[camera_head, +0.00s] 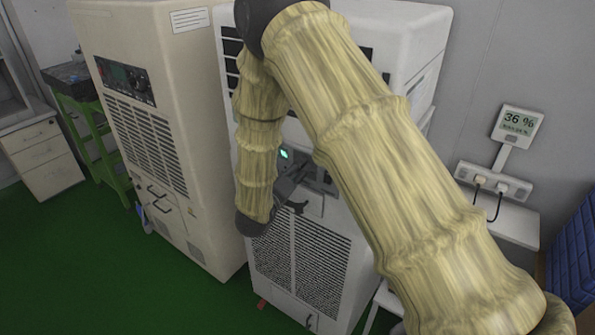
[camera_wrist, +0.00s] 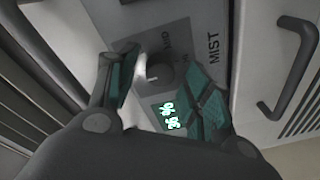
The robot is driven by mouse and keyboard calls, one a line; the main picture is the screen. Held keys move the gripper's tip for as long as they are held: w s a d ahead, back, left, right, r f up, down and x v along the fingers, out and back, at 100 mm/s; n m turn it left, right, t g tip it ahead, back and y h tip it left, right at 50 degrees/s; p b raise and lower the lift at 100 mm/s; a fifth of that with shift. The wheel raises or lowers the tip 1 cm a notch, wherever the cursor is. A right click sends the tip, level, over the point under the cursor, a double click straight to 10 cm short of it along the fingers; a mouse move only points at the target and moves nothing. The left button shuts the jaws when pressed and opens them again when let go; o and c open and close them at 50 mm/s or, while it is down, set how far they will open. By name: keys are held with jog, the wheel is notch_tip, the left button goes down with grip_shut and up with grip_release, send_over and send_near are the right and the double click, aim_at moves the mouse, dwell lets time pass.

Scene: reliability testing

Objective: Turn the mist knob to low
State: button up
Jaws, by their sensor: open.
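The mist knob (camera_wrist: 163,76) is a dark round knob on a grey panel marked MIST in the wrist view. My gripper (camera_wrist: 162,64) is open, with one teal-padded finger on each side of the knob. I cannot tell whether either pad touches it. A bright whitish mark shows at the knob's left side; the knob's exact setting is hard to read. In the head view, my gripper (camera_head: 292,188) is at the front of the white machine (camera_head: 400,35), and my arm hides much of that panel.
A lit green percent display (camera_wrist: 172,116) sits below the knob. A beige machine (camera_head: 185,90) is at the left. A wall meter (camera_head: 517,122) reads 36 %. Green floor (camera_head: 130,290) is open in front.

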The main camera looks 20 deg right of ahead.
jog(key=c, duration=1)
jog(key=shift+f+m+b, duration=0.15)
jog(key=shift+m+b, duration=0.15)
jog(key=shift+b, duration=0.15)
jog(key=m+b, duration=0.1)
jog(key=b, duration=0.1)
jog(key=shift+f+m+b, duration=0.15)
jog(key=shift+m+b, duration=0.15)
jog(key=shift+m, duration=0.1)
jog(key=m+b, duration=0.3)
jog(key=b, duration=0.1)
jog(key=shift+m+h, duration=0.3)
jog(key=m+b, duration=0.3)
jog(key=b, duration=0.1)
jog(key=shift+m, duration=0.3)
jog(key=m+b, duration=0.2)
jog(key=b, duration=0.1)
jog(key=shift+m+h, duration=0.3)
jog(key=shift+h, duration=0.1)
jog(key=shift+r, duration=0.2)
